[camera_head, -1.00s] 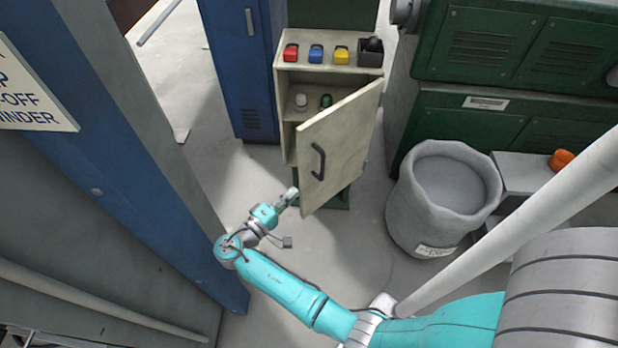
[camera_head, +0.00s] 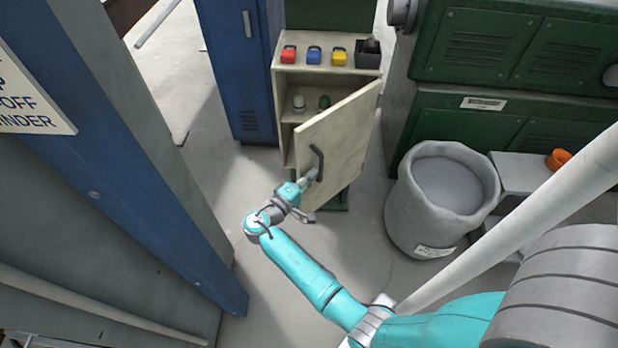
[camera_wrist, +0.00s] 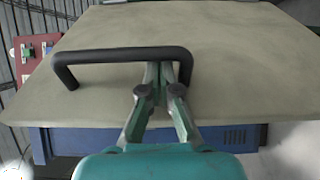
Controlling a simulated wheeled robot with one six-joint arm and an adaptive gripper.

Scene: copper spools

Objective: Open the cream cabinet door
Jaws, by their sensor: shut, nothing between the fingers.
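The cream cabinet door (camera_head: 340,140) stands partly open in the head view, swung out from its right side. Its dark handle (camera_head: 318,163) is a bar near the free left edge. The cream cabinet (camera_head: 284,90) shows its inside through the gap on the left. My gripper (camera_head: 311,175) is at the handle, in front of the door. In the wrist view my gripper (camera_wrist: 160,70) is shut and empty, with its fingertips at the handle bar (camera_wrist: 120,55), near its right end. Whether they touch the bar or the door panel (camera_wrist: 230,50) I cannot tell.
Red, blue and yellow items and a dark box (camera_head: 368,53) are on the cabinet top. A blue locker (camera_head: 235,70) stands left of it. A grey bin (camera_head: 440,200) stands right of the door. Floor between the blue post (camera_head: 130,150) and the door is clear.

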